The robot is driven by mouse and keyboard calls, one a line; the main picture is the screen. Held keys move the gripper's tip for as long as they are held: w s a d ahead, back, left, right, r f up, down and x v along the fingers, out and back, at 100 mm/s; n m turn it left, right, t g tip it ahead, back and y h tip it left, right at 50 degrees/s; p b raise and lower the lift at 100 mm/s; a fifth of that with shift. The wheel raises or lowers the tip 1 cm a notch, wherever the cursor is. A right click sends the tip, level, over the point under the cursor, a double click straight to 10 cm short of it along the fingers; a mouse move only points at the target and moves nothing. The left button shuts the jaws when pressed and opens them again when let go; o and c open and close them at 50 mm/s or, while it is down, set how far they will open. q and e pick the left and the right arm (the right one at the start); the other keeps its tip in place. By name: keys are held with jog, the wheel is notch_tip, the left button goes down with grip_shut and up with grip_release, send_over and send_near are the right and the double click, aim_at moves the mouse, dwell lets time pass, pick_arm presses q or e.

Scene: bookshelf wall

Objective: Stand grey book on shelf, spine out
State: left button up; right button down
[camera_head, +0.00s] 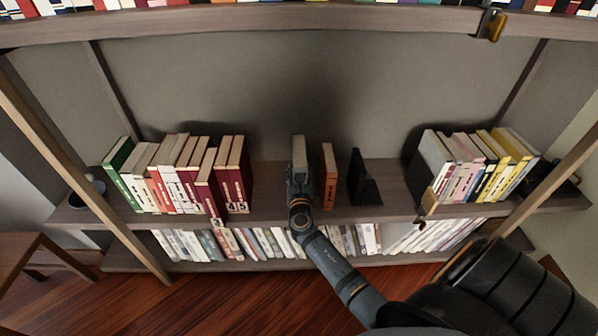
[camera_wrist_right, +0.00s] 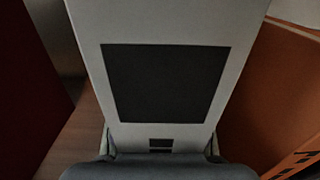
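The grey book (camera_head: 299,149) stands upright on the middle shelf, between the dark red books and an orange book (camera_head: 329,176). My right gripper (camera_head: 299,174) is at its near side and hides its lower part in the head view. In the right wrist view the grey book (camera_wrist_right: 165,30) shows a pale face with a dark square panel towards the camera. The fingers of my right gripper (camera_wrist_right: 160,146) are on both sides of the book's lower end, shut on it. My left gripper is not in view.
Dark red books (camera_head: 233,177) stand left of the grey book, with a gap between. A black bookend (camera_head: 363,181) stands right of the orange book. More books fill the shelf's ends and the lower shelf (camera_head: 120,263). An upper shelf board (camera_head: 250,18) runs above.

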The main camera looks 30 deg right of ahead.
jog(key=c, duration=0.8)
grip_release()
jog(key=shift+r, duration=0.25)
jog(key=shift+c, duration=0.2)
jog(key=shift+o, duration=0.7)
jog(key=shift+f, duration=0.15)
jog(key=v, duration=1.2)
jog(key=shift+s, duration=0.1)
